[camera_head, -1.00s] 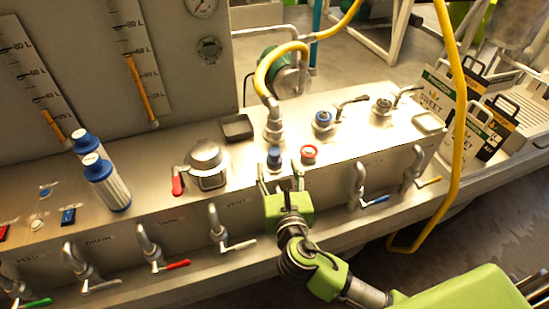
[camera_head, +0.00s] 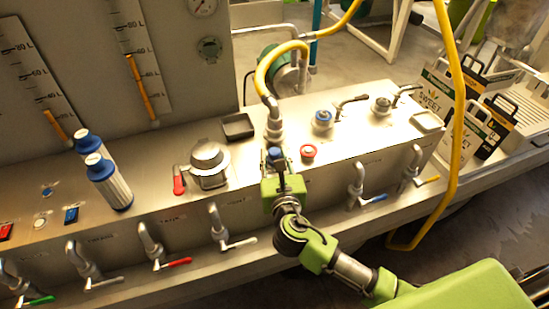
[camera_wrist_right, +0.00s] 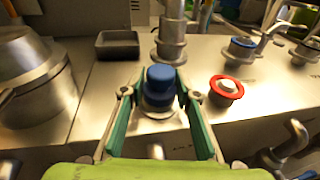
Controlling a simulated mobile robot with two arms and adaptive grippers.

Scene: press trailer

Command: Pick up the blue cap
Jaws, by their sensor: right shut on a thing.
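The blue cap (camera_head: 274,154) is on a round fitting on the metal top of the trailer's panel, left of a red ring with a white button (camera_head: 308,152). It also shows in the middle of the right wrist view (camera_wrist_right: 161,80). My right gripper (camera_head: 277,168) comes in from the front with its green fingers (camera_wrist_right: 155,94) on either side of the cap. It is shut on the cap, which stands upright. The fitting under it is partly hidden. My left gripper is not in view.
A yellow hose (camera_head: 268,70) rises from a metal fitting just behind. A small dark tray (camera_head: 238,126) and a round metal lid (camera_head: 209,158) are to the left. Another blue-topped valve (camera_head: 323,117) stands to the right. Several taps line the front face.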

